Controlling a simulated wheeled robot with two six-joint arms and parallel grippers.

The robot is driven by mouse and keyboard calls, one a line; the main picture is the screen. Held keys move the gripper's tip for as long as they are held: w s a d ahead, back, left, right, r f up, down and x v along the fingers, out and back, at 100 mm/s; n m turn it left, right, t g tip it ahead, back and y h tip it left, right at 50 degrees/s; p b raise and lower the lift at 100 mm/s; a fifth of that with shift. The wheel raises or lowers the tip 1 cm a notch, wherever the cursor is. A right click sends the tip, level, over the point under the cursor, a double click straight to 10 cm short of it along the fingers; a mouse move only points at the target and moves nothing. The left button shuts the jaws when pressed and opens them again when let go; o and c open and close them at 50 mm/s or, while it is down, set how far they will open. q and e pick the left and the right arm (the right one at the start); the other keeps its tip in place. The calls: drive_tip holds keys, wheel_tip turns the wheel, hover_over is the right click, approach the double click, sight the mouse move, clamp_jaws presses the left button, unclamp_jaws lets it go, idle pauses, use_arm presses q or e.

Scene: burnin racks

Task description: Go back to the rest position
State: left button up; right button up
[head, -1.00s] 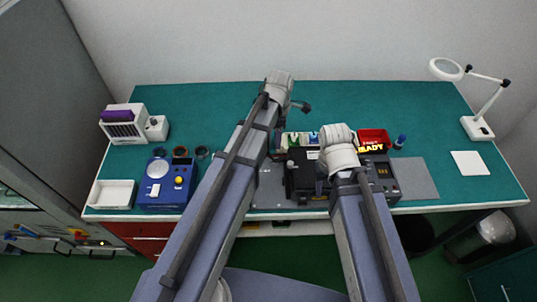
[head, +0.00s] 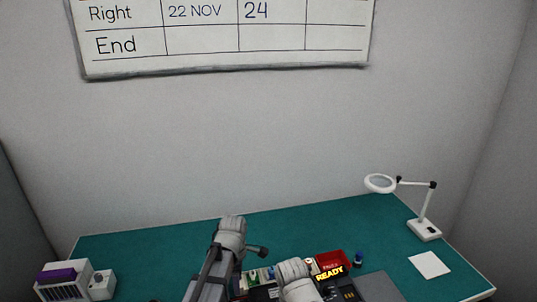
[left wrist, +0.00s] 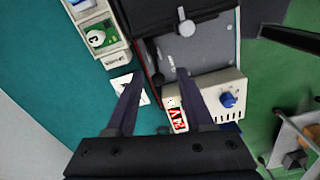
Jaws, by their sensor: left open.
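My left gripper (head: 258,252) shows small at the end of my left arm, above the teal table near the equipment in the middle. In the left wrist view its two dark fingers (left wrist: 157,76) are apart, with nothing between them. Below them lies a grey-topped device with a pale panel and a blue knob (left wrist: 228,99). My right arm's pale wrist shows low in the head view, over the black device with the READY display (head: 330,272). My right gripper itself is hidden.
A red bin (head: 331,260) stands beside the READY display. A magnifier lamp (head: 424,229) and a white card (head: 429,264) are on the right. A purple-and-white device (head: 63,283) stands at the left. A whiteboard (head: 225,40) hangs on the wall above.

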use_arm(q)
drive_tip(key=s+d+f+m+b, duration=0.2)
drive_tip(key=s+m, duration=0.5)
drive_tip(key=m, duration=0.4)
drive_tip(key=s+d+f+m+y+b, duration=0.1)
drive_tip(key=s+d+f+m+b, duration=0.1)
drive_tip(key=s+m, duration=0.5)
drive_tip(key=shift+s+d+f+m, duration=0.4)
drive_tip(key=shift+d+m, duration=0.3)
drive_tip(key=shift+m, duration=1.5)
